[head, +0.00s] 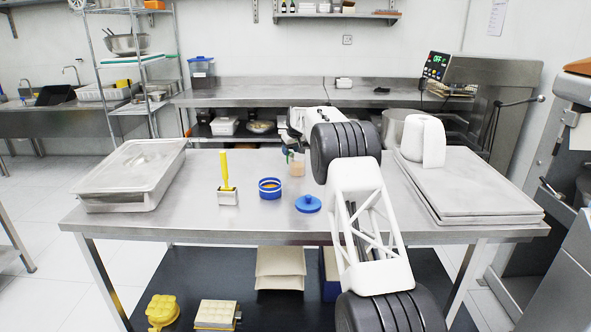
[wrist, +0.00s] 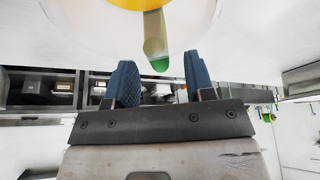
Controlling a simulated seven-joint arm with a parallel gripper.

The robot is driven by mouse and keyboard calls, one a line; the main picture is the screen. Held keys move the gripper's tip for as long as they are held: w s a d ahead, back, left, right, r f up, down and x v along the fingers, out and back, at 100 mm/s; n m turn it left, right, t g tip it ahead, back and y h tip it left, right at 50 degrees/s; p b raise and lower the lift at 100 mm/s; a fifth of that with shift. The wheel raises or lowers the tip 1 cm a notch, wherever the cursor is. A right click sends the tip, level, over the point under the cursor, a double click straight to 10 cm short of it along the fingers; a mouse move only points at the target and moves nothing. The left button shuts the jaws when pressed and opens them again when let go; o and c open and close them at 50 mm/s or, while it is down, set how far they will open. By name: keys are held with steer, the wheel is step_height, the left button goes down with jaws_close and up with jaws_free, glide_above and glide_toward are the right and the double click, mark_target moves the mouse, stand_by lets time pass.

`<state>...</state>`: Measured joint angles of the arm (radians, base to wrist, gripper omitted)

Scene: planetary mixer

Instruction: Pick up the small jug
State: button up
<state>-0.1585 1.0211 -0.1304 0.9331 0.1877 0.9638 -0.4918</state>
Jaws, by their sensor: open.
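The small jug (head: 297,163) is clear, with something orange inside, and stands on the steel table just beyond the middle. My arm partly hides the area behind it. The wrist view shows part of a round, clear vessel with yellow contents, apparently the jug (wrist: 178,8), cut off by the top edge. Its pale handle with a green end (wrist: 155,42) points toward the space between my fingertips. My gripper (wrist: 158,62) is open, with its two blue fingers apart and nothing between them. The handle end looks just ahead of the fingertips; I cannot tell the exact gap.
A blue container (head: 270,191) and a blue lid (head: 308,204) lie in front of the jug. A yellow-handled scraper (head: 227,187) stands left of them. A lidded tray (head: 133,170) is at the left, and stacked boards (head: 470,190) are at the right.

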steer(key=shift+x, duration=1.65)
jaws_close()
